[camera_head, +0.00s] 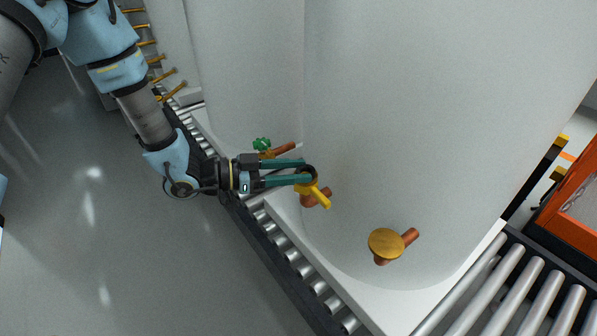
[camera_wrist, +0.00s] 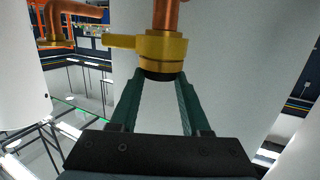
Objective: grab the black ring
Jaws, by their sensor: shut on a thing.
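The black ring (camera_wrist: 160,76) sits at the near end of a yellow fitting (camera_wrist: 160,48) on a copper pipe in the wrist view. My gripper (camera_wrist: 160,82) has its two teal fingers on either side of the ring, with the tips at its edges. In the head view my gripper (camera_head: 307,171) reaches in from the left to the yellow fitting with its handle (camera_head: 320,194) on the white tank. The dark ring (camera_head: 311,169) shows there at the fingertips, partly hidden by them. My gripper is shut on the ring, which is still against the fitting.
The large white tank (camera_head: 400,120) stands close behind the fitting. Roller conveyors (camera_head: 300,262) run below the tank. Grey floor is open at left.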

